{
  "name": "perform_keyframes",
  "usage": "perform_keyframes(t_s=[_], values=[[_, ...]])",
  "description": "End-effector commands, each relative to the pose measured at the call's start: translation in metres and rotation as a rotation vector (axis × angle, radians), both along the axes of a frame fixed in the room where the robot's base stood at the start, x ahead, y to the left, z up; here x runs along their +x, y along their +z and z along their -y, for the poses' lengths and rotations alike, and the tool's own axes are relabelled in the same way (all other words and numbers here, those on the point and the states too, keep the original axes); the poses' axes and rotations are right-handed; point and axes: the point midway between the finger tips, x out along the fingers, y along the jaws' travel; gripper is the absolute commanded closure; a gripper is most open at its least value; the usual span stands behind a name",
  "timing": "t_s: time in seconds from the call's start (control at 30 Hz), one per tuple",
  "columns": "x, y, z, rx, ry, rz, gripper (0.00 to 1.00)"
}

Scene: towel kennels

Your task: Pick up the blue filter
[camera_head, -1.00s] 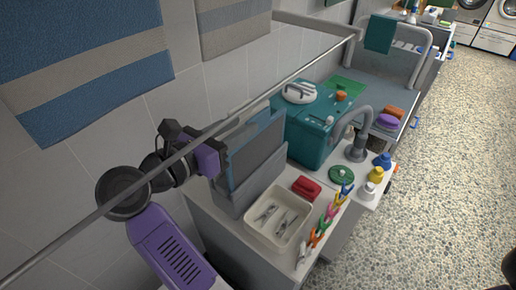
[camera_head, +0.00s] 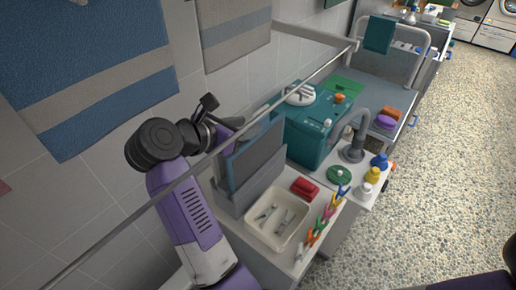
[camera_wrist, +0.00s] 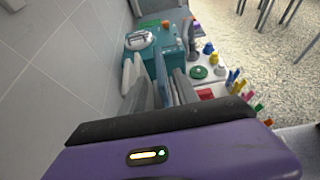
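The blue filter (camera_head: 257,152) is a flat blue panel standing upright in a grey holder (camera_head: 232,200) on the counter. My gripper (camera_head: 232,123) is up at the wall side of the filter, partly hidden behind the rail and the panel. I see nothing held.
A metal rail (camera_head: 300,77) crosses above the counter in front of my arm. A teal box (camera_head: 308,135) stands behind the holder. A cream tray (camera_head: 251,229), a red cloth (camera_head: 305,188), colourful clips and bottles (camera_head: 373,173) are to the right. Towels (camera_head: 85,60) hang on the wall.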

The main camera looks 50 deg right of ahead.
Motion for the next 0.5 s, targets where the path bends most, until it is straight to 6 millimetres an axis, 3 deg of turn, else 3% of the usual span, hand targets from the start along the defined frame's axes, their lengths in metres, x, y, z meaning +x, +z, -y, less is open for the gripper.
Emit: perform_keyframes(t_s=[0.27,0.5], values=[[0.000,-0.003,0.015,-0.001,0.000,-0.001,0.63],[0.001,-0.016,0.044,-0.001,-0.003,-0.004,0.63]])
